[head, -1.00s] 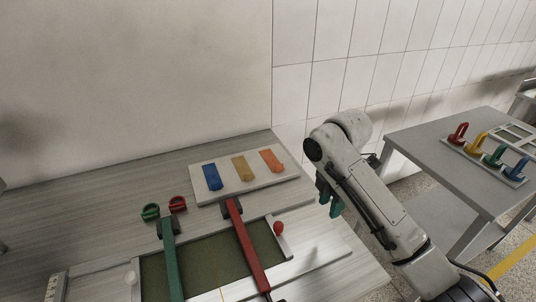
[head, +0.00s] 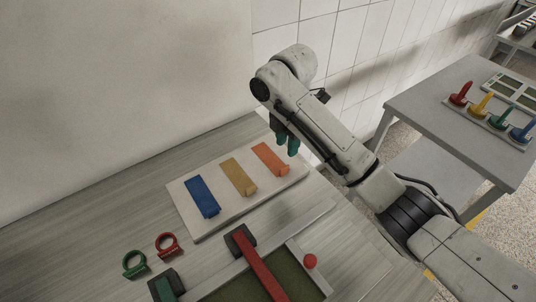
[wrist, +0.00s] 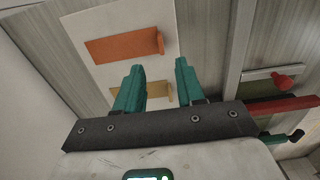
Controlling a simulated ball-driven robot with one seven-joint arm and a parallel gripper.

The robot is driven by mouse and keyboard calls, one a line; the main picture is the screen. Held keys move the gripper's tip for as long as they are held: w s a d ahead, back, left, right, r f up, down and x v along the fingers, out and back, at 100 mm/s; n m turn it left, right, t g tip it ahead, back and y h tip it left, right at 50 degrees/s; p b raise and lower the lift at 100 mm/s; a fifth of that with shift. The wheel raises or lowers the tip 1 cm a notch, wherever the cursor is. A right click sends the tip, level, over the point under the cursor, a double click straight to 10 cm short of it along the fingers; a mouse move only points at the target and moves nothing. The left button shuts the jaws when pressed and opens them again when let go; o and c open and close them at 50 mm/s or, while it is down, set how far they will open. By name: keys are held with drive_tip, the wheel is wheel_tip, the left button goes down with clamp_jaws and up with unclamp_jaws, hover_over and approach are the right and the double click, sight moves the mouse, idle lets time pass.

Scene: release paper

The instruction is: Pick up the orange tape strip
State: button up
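The orange tape strip (head: 270,158) lies at the right end of a pale board (head: 187,226) on the table, with a small raised tab at its near end. In the wrist view the orange strip (wrist: 125,46) lies beyond the fingertips, up and to the left. My gripper (head: 284,137) has teal fingers and hangs above the board's far right corner, close to the orange strip. In the wrist view my gripper (wrist: 160,66) has its fingers spread with nothing between them. A yellow strip (head: 239,177) and a blue strip (head: 202,197) lie beside it on the board.
A tray with a red bar (head: 258,262) and a red ball (head: 310,261) stands in front of the board. Red (head: 167,245) and green (head: 134,264) rings lie at left. A wall rises behind. A side table (head: 440,120) with colored pegs is at right.

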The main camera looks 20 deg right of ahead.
hover_over(285, 167)
wheel_tip(285, 167, down, 5)
drive_tip(key=shift+w+d+r, duration=0.1)
drive_tip(key=shift+w+r, duration=0.05)
drive_tip(key=shift+f+p, duration=0.75)
drive_tip(key=shift+f, duration=2.1)
drive_tip(key=shift+c, duration=0.4)
clamp_jaws()
